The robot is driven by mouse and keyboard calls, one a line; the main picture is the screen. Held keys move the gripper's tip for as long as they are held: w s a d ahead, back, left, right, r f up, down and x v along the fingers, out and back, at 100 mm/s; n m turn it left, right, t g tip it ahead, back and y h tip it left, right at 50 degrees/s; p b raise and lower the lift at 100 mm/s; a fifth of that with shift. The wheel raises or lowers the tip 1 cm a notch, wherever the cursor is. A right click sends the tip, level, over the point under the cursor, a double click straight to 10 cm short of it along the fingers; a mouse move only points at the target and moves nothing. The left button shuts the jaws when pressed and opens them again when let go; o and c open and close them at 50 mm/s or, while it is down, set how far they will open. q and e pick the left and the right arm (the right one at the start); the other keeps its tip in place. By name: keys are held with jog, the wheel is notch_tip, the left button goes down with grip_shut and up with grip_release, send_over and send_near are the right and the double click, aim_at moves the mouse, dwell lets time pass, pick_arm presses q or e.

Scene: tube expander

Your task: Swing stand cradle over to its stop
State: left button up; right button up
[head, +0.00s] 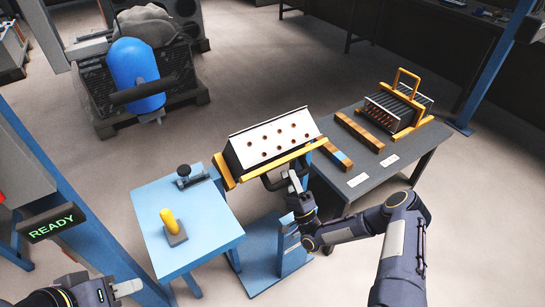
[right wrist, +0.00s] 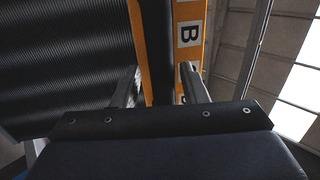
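The cradle (head: 232,165) is a yellow-edged frame on a blue stand (head: 262,245). It carries a tilted block (head: 275,140) with a white face and several copper-coloured holes. A black handle (head: 268,184) sticks out below its front edge. My right gripper (head: 293,178) is at the right part of this handle. In the right wrist view its fingers (right wrist: 160,85) are apart with a dark bar between them; whether they press on it I cannot tell. A yellow strip (right wrist: 189,60) marked B lies beyond. My left gripper (head: 128,288) is at the lower left, far from the cradle.
A light blue table (head: 205,225) left of the stand holds a yellow-handled tool and a black-knobbed piece. A grey table (head: 375,180) at right holds wooden bars and a yellow-handled finned block (head: 395,105). A blue post (head: 80,220) displays READY.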

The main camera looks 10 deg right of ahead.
jog(key=b+v, duration=0.5)
jog(key=v, duration=0.2)
jog(key=shift+b, duration=0.3)
jog(key=shift+s, duration=0.2)
dwell(0.6)
